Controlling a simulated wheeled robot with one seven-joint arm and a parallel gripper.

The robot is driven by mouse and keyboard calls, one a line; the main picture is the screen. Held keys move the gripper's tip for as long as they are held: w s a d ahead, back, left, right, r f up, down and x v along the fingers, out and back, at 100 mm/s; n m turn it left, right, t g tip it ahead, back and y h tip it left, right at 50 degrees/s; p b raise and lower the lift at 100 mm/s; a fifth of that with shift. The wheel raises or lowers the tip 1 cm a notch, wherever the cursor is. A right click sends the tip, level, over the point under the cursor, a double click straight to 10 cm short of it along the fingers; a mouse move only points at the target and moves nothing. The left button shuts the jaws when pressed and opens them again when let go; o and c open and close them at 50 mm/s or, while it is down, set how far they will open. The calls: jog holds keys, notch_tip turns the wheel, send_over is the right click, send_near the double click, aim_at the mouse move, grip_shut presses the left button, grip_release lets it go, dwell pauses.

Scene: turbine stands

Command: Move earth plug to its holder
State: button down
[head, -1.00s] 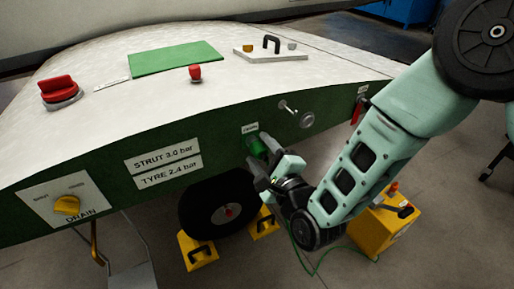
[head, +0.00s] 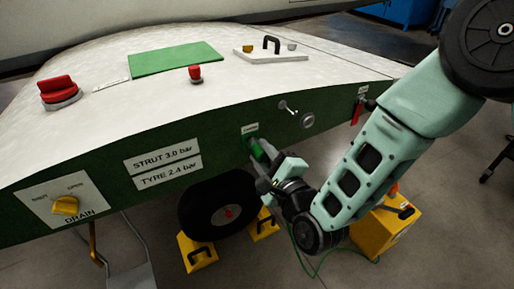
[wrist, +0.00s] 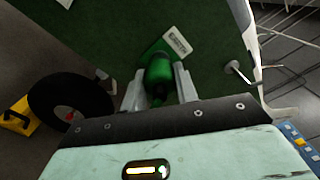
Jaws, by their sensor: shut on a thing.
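The green earth plug (head: 257,149) is between the fingers of my gripper (head: 264,165), in front of the dark green side panel. In the wrist view the plug (wrist: 158,75) sits between the two pale fingers of my gripper (wrist: 160,88), which are shut on it. A small green plate with a white label (head: 250,130) is on the panel just behind the plug. I cannot tell whether the plug still touches this plate. A thin green cable (head: 297,252) runs along the floor by the yellow box (head: 378,232). I cannot make out the plug's holder.
A metal pin (head: 288,107) and a round ring fitting (head: 307,120) stick out of the panel to the right. Below is a black wheel (head: 212,210) with yellow chocks (head: 198,254). A drain knob (head: 66,206) is at the left.

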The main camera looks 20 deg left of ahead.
aim_at(264, 158)
jog(key=shift+s+d, duration=0.3)
jog(key=shift+d, duration=0.1)
jog(key=shift+v, duration=1.35)
